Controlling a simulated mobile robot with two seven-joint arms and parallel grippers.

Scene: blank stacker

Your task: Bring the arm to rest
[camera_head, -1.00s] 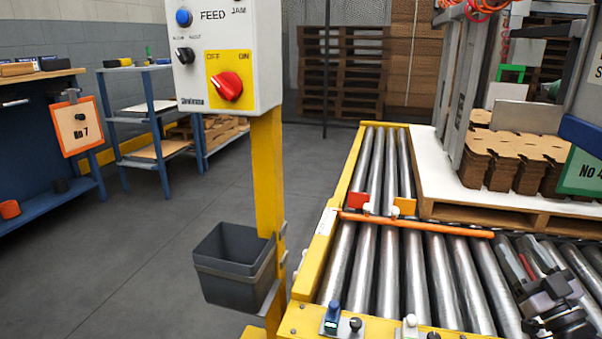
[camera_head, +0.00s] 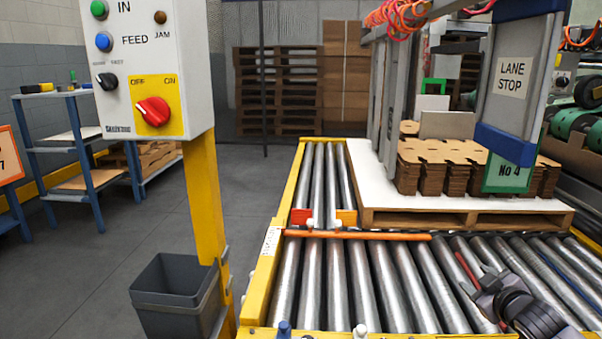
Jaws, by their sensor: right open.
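My right gripper (camera_head: 478,276) is at the lower right of the head view, over the conveyor rollers, at the end of my dark arm. It is open, and I see nothing between its fingers. Whether it touches the rollers, I cannot tell. My left gripper and left arm are not in view.
The roller conveyor (camera_head: 337,270) has a yellow frame and an orange bar (camera_head: 355,236) across it. A pallet (camera_head: 420,218) with stacked brown blanks (camera_head: 440,172) stands behind. A control box (camera_head: 143,58) on a yellow post (camera_head: 206,200) and a grey bin (camera_head: 176,295) stand left.

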